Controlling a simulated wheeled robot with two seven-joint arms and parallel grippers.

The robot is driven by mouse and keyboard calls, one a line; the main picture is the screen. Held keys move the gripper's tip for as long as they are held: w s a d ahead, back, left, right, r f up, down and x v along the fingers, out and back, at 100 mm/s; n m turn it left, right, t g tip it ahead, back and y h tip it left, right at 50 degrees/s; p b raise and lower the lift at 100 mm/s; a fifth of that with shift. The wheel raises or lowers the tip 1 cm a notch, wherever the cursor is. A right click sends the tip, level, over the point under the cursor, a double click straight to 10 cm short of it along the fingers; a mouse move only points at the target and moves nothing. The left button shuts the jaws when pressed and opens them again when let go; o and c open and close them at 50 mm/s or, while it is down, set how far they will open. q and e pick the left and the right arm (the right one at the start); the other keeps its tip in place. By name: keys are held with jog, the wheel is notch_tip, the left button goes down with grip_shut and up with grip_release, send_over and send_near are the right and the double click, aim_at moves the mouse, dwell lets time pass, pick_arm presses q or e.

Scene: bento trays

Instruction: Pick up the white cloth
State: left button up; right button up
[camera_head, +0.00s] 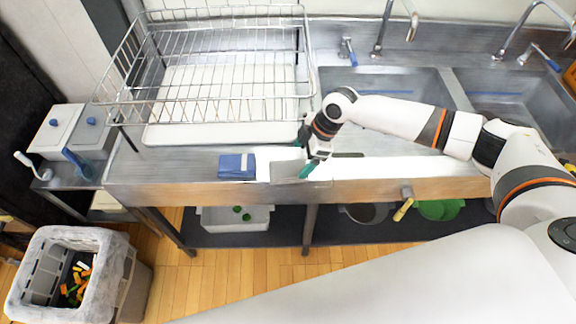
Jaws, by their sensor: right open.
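A small white patch (263,166), which looks like the white cloth, lies at the front edge of the steel counter, right beside a folded blue cloth (232,167). A greyish flat piece (287,171) adjoins it on the right; I cannot tell if it is part of the same cloth. My right gripper (306,152) reaches in from the right and is just right of this pale area, low over the counter's front. Its teal fingertips are apart, and I see nothing held between them. My left gripper is not in view.
A wire dish rack (228,98) stands over a white tray (222,133) behind the cloths. Two sinks with faucets (397,20) are at the right. Lidded containers (55,132) stand at the left. A bin (110,262) is on the floor, lower left.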

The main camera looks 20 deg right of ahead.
aim_at(290, 168)
jog(key=shift+a+r+p, duration=0.15)
jog(key=shift+a+p, duration=0.15)
jog(key=shift+a, duration=0.35)
jog(key=p+x, duration=0.1)
jog(key=x, duration=0.4)
jog(key=shift+w, duration=0.1)
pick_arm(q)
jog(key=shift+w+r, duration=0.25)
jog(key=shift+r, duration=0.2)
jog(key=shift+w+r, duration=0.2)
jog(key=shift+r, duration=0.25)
pick_arm(e)
jog(key=shift+c, duration=1)
jog(key=c, duration=1)
jog(key=shift+o, duration=0.2)
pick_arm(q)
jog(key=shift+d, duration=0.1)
